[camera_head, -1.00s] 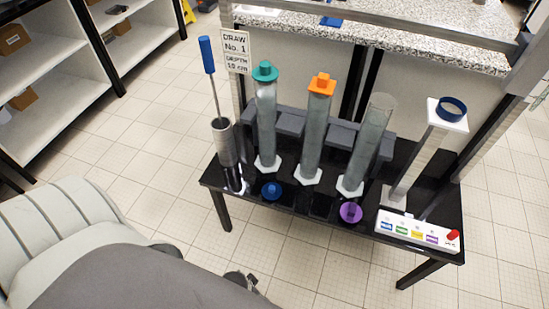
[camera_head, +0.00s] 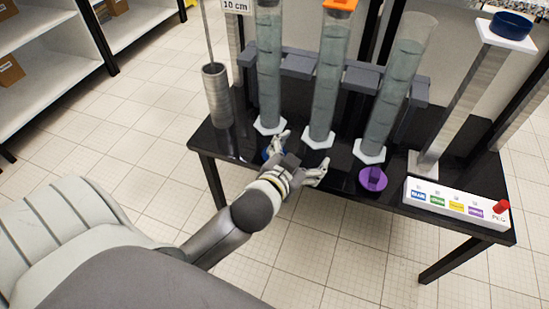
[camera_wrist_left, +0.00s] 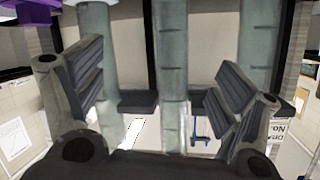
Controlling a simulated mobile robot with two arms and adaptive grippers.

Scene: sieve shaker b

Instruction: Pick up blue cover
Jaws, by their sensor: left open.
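The blue cover (camera_head: 265,155) lies on the black table in front of the left cylinder. My left gripper covers most of it in the head view, so only a bit of blue shows. My left gripper (camera_head: 300,158) is open above the front of the table, fingers spread, with one finger close to the blue cover. In the left wrist view the gripper (camera_wrist_left: 158,88) is open with nothing between its fingers. I cannot tell whether it touches the cover. My right gripper is not in view.
Three tall cylinders (camera_head: 270,70) stand on the table (camera_head: 232,142); the middle one has an orange cap (camera_head: 340,4). A purple cover (camera_head: 372,179) lies to the right. A button panel (camera_head: 455,206) and a post with a blue ring (camera_head: 510,25) stand further right. A metal tube (camera_head: 217,97) stands left.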

